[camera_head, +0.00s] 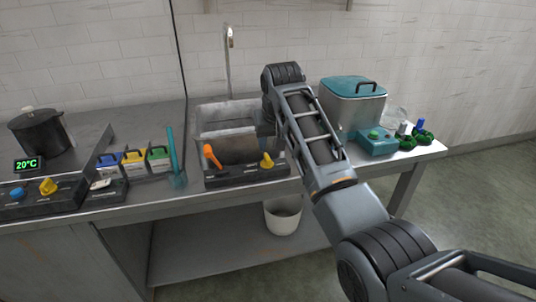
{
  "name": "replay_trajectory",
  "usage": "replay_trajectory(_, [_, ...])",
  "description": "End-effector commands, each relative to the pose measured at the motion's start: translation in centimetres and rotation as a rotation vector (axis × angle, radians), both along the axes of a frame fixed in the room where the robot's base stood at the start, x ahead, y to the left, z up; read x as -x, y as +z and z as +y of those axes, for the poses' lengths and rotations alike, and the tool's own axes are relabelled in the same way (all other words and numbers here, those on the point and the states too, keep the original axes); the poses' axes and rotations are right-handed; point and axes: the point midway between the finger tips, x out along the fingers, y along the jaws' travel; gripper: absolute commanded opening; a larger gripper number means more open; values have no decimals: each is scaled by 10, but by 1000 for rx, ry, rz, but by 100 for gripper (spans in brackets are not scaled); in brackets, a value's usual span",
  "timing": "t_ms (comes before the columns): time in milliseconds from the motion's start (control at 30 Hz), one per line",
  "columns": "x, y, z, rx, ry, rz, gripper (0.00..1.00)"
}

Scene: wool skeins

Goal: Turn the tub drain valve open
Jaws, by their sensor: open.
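A dark control panel (246,176) runs along the front of the sink basin (200,122). An orange lever (211,156) stands up at its left end, and a yellow handle (267,160) sits at its right end. The panel's labels are too small to read, so I cannot tell which one is the drain valve. My arm crosses the picture from lower right up to the basin's right side, and its wrist bends down there. My gripper's fingers are hidden behind the arm.
A tap (228,60) rises behind the basin. A lidded steel pot (354,103) and a teal device (377,141) stand right of my arm. Colored boxes (134,161), a teal tool (173,160) and a black pot (40,132) are left. A white bucket (283,217) stands below.

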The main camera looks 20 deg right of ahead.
Motion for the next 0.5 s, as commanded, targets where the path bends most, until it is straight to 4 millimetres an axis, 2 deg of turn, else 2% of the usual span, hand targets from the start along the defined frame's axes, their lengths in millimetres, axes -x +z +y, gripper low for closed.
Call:
replay_trajectory(67, [-2, 4, 0, 1, 0, 7, 40])
replay_trajectory(167, [-5, -2, 0, 1, 0, 10, 40])
replay_trajectory(500, [-24, -48, 0, 1, 0, 8, 40])
